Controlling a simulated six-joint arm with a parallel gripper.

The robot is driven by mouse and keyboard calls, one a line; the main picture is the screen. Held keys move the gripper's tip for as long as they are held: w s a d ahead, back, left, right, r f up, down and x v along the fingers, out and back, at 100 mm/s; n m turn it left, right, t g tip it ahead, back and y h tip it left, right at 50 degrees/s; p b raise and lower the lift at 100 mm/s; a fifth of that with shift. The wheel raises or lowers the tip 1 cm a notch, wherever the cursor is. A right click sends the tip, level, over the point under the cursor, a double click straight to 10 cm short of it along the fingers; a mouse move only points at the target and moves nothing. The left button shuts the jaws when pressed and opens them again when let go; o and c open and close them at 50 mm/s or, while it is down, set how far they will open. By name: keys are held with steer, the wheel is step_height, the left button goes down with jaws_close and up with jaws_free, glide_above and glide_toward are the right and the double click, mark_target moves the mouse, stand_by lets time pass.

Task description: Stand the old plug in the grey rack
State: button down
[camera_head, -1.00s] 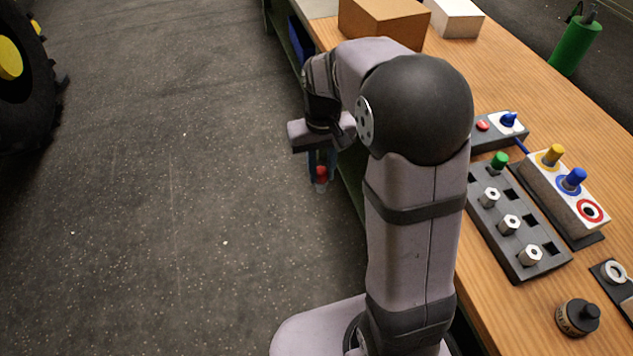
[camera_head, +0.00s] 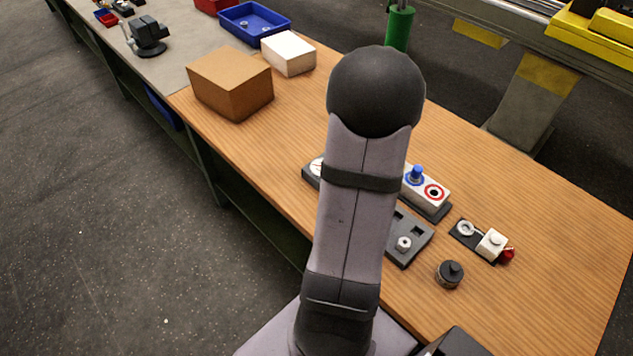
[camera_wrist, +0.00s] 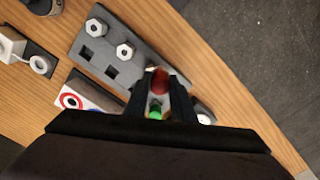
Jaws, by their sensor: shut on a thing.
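The grey rack (camera_wrist: 104,55) lies on the wooden bench, with pale hex-headed plugs (camera_wrist: 125,50) in one row and empty square holes beside them. In the wrist view, my gripper (camera_wrist: 159,88) is shut on a plug with a red end (camera_wrist: 159,79), which I take to be the old plug. The held plug appears over the rack; I cannot tell its height or whether it touches. A green plug (camera_wrist: 155,112) shows behind it, between the fingers. My gripper is hidden in the head view.
A block with a blue knob and a red ring (camera_head: 433,192) stands beside the rack. A black round part (camera_head: 450,274) and a small plate with a white block (camera_head: 491,244) lie to its right. A brown box (camera_head: 231,84) and a white box (camera_head: 288,53) stand farther back.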

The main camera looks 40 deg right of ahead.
steer(key=s+d+r+m+p, duration=0.3)
steer(key=s+d+p, duration=0.2)
steer(key=s, duration=0.4)
steer(key=d, duration=0.1)
steer(key=w+d+f+n, duration=0.1)
steer(key=d, duration=0.1)
steer(key=d+n+b, duration=0.1)
steer(key=shift+w+d+f, duration=0.15)
steer(key=shift+w+f, duration=0.1)
steer(key=shift+w, duration=0.05)
steer(key=shift+f+b, duration=2.05)
steer(key=shift+f, duration=0.3)
steer(key=shift+f+b, duration=0.85)
steer(key=shift+f, duration=1.05)
steer(key=c, duration=1.4)
jaws_free()
steer(key=shift+c, duration=0.2)
